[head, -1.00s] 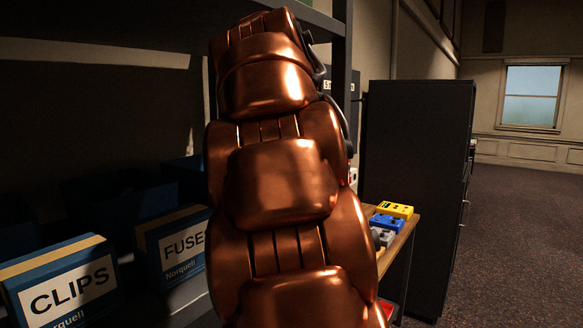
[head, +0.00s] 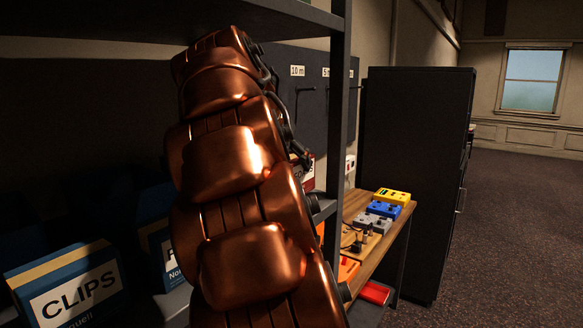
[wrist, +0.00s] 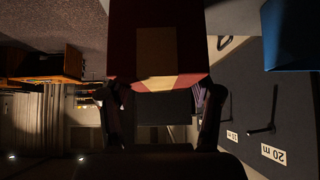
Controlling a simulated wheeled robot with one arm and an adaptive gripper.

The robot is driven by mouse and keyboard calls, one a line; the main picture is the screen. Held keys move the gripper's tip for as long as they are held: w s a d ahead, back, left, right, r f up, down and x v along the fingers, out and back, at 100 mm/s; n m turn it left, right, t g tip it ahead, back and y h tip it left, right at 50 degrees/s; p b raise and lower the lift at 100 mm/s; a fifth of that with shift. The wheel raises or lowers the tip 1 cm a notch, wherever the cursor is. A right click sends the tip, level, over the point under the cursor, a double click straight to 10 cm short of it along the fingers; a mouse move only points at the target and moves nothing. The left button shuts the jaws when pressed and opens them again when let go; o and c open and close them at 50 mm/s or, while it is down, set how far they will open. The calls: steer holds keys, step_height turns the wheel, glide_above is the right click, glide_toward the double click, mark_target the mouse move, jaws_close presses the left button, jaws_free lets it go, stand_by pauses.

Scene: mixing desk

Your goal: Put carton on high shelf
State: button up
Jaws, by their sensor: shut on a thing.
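A dark red carton (wrist: 158,35) with a tan patch and a pale band fills the top middle of the wrist view. My gripper (wrist: 163,92) is shut on it, with a dark finger at each side of its near end. The carton's far part is cut off by the frame edge.
A blue CLIPS bin (head: 75,285) stands on a lower shelf at left, beside another blue bin (head: 158,250) partly behind my arm. A dark shelf post (head: 340,110) stands right of my arm. A wooden bench (head: 398,232) holds coloured boxes. A dark cabinet (head: 415,170) stands beyond.

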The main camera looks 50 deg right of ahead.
steer(key=shift+f+p, duration=0.5)
steer(key=shift+f, duration=0.7)
steer(key=shift+f, duration=0.15)
steer(key=o, duration=1.3)
steer(key=shift+c, duration=0.2)
